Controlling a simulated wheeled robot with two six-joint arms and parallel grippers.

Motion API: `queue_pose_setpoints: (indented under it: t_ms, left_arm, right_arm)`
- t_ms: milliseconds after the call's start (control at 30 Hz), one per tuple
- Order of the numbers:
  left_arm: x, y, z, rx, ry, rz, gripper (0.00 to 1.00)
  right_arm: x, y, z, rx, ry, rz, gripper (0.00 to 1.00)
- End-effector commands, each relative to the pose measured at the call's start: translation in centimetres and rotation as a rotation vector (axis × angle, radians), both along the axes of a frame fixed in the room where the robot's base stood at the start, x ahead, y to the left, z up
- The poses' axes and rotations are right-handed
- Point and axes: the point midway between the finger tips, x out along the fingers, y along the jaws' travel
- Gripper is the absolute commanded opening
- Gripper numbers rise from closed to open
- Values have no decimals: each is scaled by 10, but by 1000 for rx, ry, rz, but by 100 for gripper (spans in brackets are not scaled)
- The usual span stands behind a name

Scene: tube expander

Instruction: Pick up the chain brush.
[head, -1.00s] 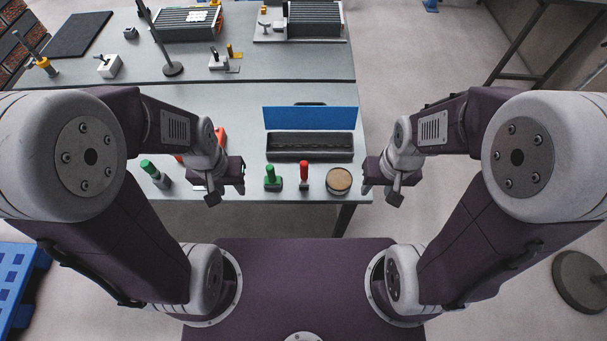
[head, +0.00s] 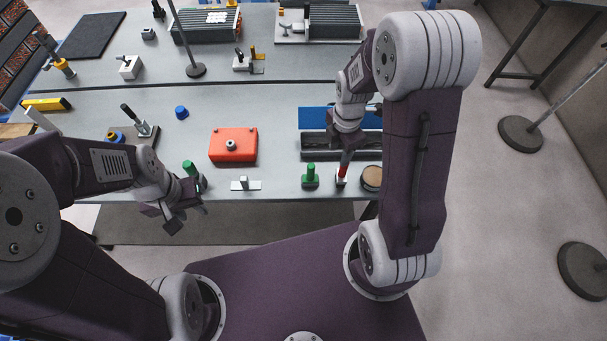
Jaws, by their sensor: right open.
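No tool can be told for certain as the chain brush. A tool with a red handle (head: 341,178) stands upright near the table's front edge. A tool with a green handle (head: 310,177) stands just left of it. My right gripper (head: 345,156) is open, pointing down directly over the red-handled tool and hiding its top. I cannot tell whether the jaws surround or touch the handle. My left gripper (head: 186,219) hangs in front of the table edge at the left, apart from the tools; its jaw state is unclear.
A dark tray with a blue lid (head: 314,117) lies behind the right gripper. A round tan-topped tin (head: 372,178) stands close right of the red-handled tool. A red box (head: 233,146), a small white block (head: 245,184) and another green-handled tool (head: 190,169) are further left.

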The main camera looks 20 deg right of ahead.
Motion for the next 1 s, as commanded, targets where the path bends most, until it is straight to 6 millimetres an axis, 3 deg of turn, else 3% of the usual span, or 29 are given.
queue_pose_setpoints:
  t_ms: [233, 467, 633, 900, 1000]
  left_arm:
    - [0, 0, 3, 0, 0, -1, 36]
    - [0, 0, 7, 0, 0, -1, 36]
    - [0, 0, 8, 0, 0, 0, 36]
    - [0, 0, 16, 0, 0, -1, 36]
    - [0, 0, 16, 0, 0, -1, 36]
  right_arm:
    - [-8, -7, -12, 5, 38, -30, 46]
    - [-9, -8, -44, 5, 38, -30, 46]
    - [-8, -8, -51, 5, 37, -30, 46]
    - [-6, -9, -94, 5, 38, -30, 46]
    - [-6, -9, -99, 4, 36, -30, 46]
